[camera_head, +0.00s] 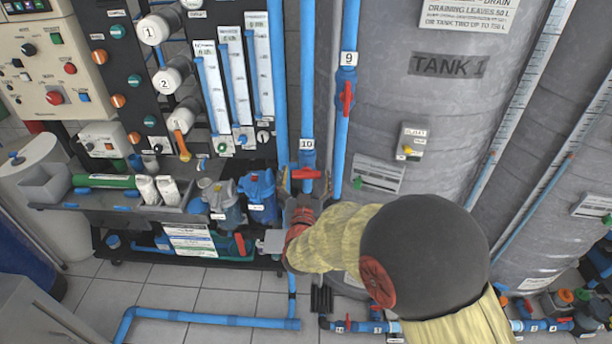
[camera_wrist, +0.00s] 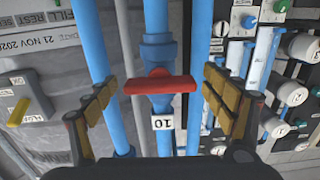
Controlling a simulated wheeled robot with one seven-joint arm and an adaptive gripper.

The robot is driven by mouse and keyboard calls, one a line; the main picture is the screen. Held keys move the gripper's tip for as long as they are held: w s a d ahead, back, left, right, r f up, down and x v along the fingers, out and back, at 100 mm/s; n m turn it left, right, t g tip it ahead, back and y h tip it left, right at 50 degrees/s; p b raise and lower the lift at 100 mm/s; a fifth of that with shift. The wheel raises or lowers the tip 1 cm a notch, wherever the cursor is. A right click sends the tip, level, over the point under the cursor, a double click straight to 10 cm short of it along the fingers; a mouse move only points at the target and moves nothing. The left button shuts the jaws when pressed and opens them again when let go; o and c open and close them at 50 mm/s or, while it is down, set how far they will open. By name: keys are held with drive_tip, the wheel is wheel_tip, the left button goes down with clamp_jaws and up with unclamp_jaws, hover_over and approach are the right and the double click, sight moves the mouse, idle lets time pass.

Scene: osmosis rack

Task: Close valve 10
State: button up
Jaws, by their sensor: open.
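Valve 10 has a red bar handle (camera_head: 305,173) on a vertical blue pipe, just below a white label "10" (camera_head: 307,143). The handle also shows in the wrist view (camera_wrist: 160,85), upside down, with its label (camera_wrist: 162,123) beside it. The handle lies crosswise to the pipe. My gripper (camera_head: 300,198) is just below the handle in the head view. In the wrist view my gripper (camera_wrist: 159,80) is open, one yellow-padded finger on each side of the handle, with gaps between. It holds nothing. My wrist hides the pipe below the valve in the head view.
Valve 9 has a red handle (camera_head: 347,97) on a blue pipe close to the right, lying along that pipe. The grey tank 1 (camera_head: 400,120) stands behind it. Blue filter housings (camera_head: 260,196) and a rack panel with knobs (camera_head: 120,85) stand to the left.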

drive_tip(key=s, duration=1.1)
drive_tip(key=shift+s+a, duration=0.2)
drive_tip(key=shift+s, duration=0.2)
drive_tip(key=s+a+f+n+g+y, duration=0.25)
drive_tip(key=a+f+g, duration=0.25)
drive_tip(key=f, duration=0.5)
drive_tip(key=s+a+f+n+g+y, duration=0.1)
drive_tip(key=s+a+f+g+y, duration=0.15)
drive_tip(key=s+g, duration=0.55)
drive_tip(key=s+d+r+g+h, duration=0.1)
drive_tip(key=s+d+r, duration=0.4)
drive_tip(key=s+d, duration=0.3)
drive_tip(key=s+d+r+g+h, duration=0.1)
drive_tip(key=s+d+r+h, duration=0.1)
drive_tip(key=s+d+r, duration=0.65)
drive_tip(key=d+r+m+t, duration=0.1)
drive_tip(key=d+r, duration=0.2)
drive_tip(key=d, duration=0.2)
drive_tip(key=d+r+m+t+h, duration=0.1)
drive_tip(key=d+r+m, duration=0.1)
drive_tip(key=d, duration=0.4)
drive_tip(key=shift+w+r+t, duration=0.25)
drive_tip(key=shift+r+t, duration=0.05)
drive_tip(key=shift+r, duration=0.4)
